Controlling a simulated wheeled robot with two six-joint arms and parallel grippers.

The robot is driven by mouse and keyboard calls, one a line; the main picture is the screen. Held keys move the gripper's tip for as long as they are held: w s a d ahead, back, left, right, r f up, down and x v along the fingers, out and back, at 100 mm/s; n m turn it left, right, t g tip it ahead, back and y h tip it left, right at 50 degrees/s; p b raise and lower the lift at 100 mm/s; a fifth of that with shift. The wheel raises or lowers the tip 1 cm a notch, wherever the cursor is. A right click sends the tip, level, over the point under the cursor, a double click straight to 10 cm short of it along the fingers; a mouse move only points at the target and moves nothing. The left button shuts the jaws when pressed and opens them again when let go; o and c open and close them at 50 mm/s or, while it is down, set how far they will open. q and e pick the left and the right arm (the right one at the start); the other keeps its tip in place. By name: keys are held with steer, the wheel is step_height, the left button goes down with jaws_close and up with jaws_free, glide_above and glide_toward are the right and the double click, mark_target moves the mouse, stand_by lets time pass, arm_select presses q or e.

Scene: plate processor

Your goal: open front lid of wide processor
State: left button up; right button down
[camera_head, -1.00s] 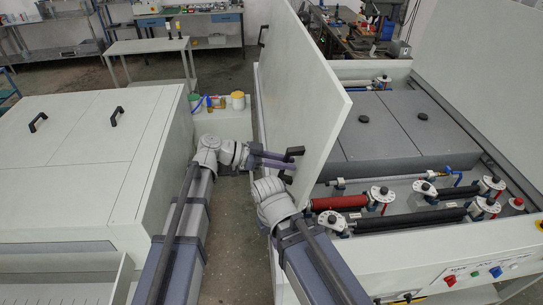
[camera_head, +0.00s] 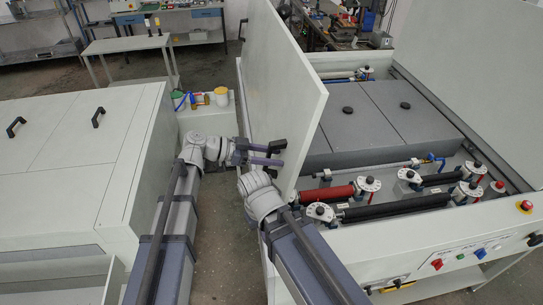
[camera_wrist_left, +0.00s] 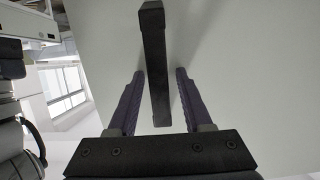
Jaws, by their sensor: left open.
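The wide processor (camera_head: 430,250) is on the right. Its large white front lid (camera_head: 290,85) stands raised, nearly upright, with the inside of the machine exposed. A black handle (camera_head: 278,147) is on the lid's left face near its near edge. My left gripper (camera_head: 262,155) is at this handle with its jaws open. In the left wrist view the handle bar (camera_wrist_left: 155,70) lies between the two fingers (camera_wrist_left: 158,100), with a visible gap on each side. My right arm reaches in below the lid's near edge; its gripper does not show.
A second white machine (camera_head: 60,170) with two black handles stands on the left. A narrow floor strip separates the machines. Rollers (camera_head: 400,205) and a grey cover (camera_head: 350,120) lie inside the wide processor.

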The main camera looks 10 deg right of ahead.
arm_select(q)
steer(key=p+v, duration=0.2)
steer(key=v, duration=0.5)
steer(key=shift+a+r+p, duration=0.15)
steer(key=shift+a+p, duration=0.15)
steer(key=shift+a, duration=0.1)
steer(key=shift+a, duration=0.15)
steer(key=a, duration=0.8)
steer(key=shift+a+r, duration=0.2)
steer(key=shift+a, duration=0.15)
stand_by(0.4)
stand_by(0.6)
